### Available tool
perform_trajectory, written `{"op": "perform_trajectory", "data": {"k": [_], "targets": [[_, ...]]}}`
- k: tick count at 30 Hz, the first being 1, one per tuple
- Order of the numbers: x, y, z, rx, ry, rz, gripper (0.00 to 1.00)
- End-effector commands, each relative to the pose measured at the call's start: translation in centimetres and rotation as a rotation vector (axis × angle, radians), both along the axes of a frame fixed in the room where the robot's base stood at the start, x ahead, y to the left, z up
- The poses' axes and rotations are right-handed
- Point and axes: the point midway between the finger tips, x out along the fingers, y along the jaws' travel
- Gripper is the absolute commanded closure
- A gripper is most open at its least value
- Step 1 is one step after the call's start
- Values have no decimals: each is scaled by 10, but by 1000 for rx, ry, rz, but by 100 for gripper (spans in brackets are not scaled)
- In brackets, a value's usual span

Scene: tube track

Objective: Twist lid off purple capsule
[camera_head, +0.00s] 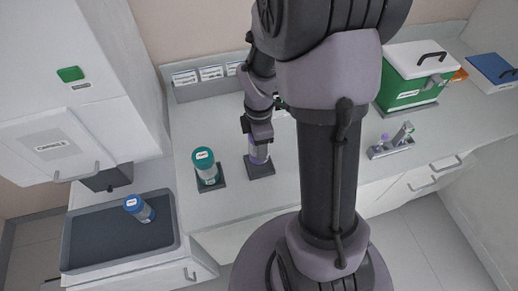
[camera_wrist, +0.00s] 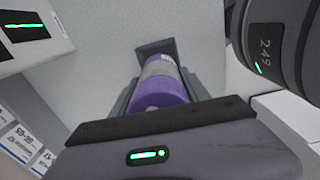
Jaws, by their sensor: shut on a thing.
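The purple capsule (camera_head: 259,156) stands upright in a dark square holder (camera_head: 260,168) on the counter. My gripper (camera_head: 257,139) comes down over its top from above, and the jaws are shut on it. In the wrist view the purple lid (camera_wrist: 160,90) faces the camera, with the grey body (camera_wrist: 160,68) beyond it. My gripper (camera_wrist: 158,108) has a finger on each side of the lid. The lid is still on the capsule. The fingertips are partly hidden by the gripper body.
A teal-lidded capsule (camera_head: 204,159) stands in a holder just left. A blue-lidded capsule (camera_head: 133,205) is on a dark tray (camera_head: 77,259). A small rack (camera_head: 391,149) with purple-topped and grey items, a green box (camera_head: 410,98) and a blue box (camera_head: 491,70) are at right.

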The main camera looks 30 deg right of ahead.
Motion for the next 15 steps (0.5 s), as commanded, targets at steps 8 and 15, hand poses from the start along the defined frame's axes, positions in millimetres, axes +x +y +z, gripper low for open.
{"op": "perform_trajectory", "data": {"k": [8,15], "targets": [[1,0,-3,-1,-2,-472,100],[0,0,-1,0,-2,-711,100]]}}
